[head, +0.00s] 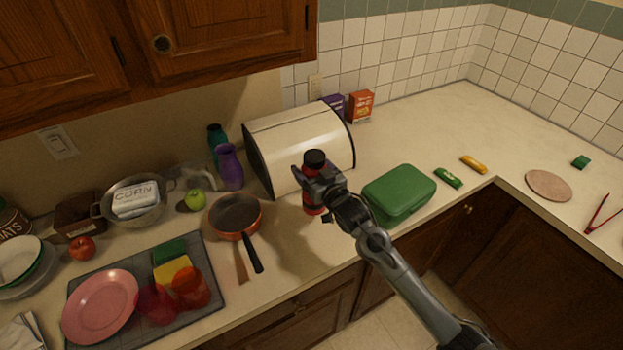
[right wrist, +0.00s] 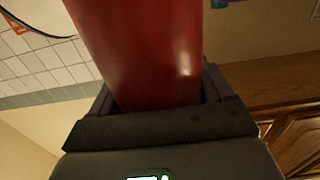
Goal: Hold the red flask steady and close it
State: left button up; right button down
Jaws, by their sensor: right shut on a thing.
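The red flask (head: 313,200) stands upright on the counter in front of the bread box in the head view. Its black cap (head: 315,158) sits at the top of it; I cannot tell whether it is screwed tight. My right gripper (head: 318,184) is shut on the flask's body below the cap and hides part of it. In the right wrist view the red flask (right wrist: 140,50) fills the space between the fingers. My left gripper is in neither view.
The cream bread box (head: 290,145) stands close behind the flask. A green lunch box (head: 399,194) is to its right. A frying pan (head: 236,215) lies to its left with its handle toward the front. Clear counter lies between pan and flask.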

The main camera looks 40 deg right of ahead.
jog(key=shift+f, duration=2.05)
grip_release()
jog(key=shift+f, duration=0.1)
jog(key=s+a, duration=0.1)
jog(key=s, duration=1)
jog(key=shift+s+a, duration=0.4)
